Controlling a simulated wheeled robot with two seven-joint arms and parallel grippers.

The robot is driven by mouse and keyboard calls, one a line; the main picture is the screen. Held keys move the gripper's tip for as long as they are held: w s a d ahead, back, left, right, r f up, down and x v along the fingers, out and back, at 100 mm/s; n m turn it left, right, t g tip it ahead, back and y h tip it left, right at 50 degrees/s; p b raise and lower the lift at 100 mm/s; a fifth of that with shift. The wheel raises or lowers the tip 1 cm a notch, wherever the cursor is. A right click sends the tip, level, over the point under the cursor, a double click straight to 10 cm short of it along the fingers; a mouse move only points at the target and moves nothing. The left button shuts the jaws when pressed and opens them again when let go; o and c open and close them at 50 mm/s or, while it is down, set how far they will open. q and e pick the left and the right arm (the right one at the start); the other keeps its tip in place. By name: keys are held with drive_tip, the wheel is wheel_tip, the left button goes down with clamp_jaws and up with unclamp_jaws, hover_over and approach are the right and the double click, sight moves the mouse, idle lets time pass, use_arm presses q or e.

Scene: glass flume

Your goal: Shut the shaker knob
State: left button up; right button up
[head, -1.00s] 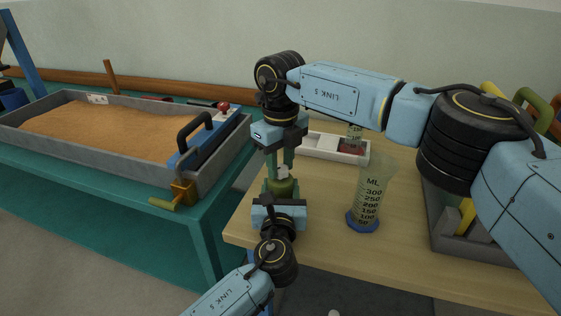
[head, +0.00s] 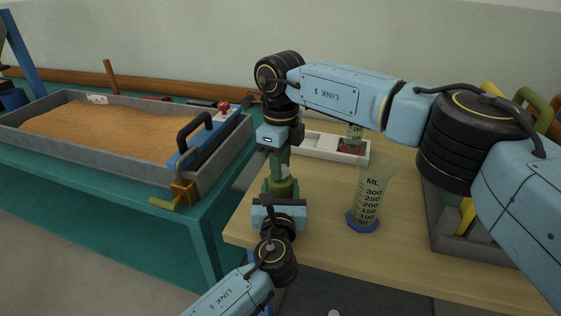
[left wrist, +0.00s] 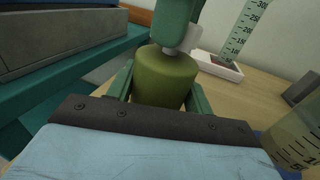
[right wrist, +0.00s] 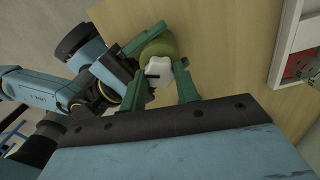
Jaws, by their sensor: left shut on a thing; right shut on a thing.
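The shaker (head: 281,187) is a squat olive-green body above the near left edge of the wooden table. My left gripper (head: 279,193) is shut around its body from the near side; its green fingers flank the shaker (left wrist: 166,78) in the left wrist view. The pale, lobed shaker knob (right wrist: 158,71) sits on top, with a dark mark on its face. My right gripper (head: 280,170) points down from above and is shut on the knob. In the left wrist view the knob (left wrist: 182,42) is partly hidden by a green finger.
A clear measuring beaker (head: 368,198) with a blue base stands right of the shaker. A white tray (head: 320,146) lies behind, and a grey rack (head: 455,243) stands at the right. A sand-filled flume (head: 95,130) with a brass crank (head: 182,193) is on the teal table at left.

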drive_tip(key=o, duration=1)
wheel_tip(320, 180, up, 12)
drive_tip(key=shift+r, duration=0.1)
use_arm(q)
drive_tip(key=o, duration=1.2)
drive_tip(key=shift+c, duration=0.2)
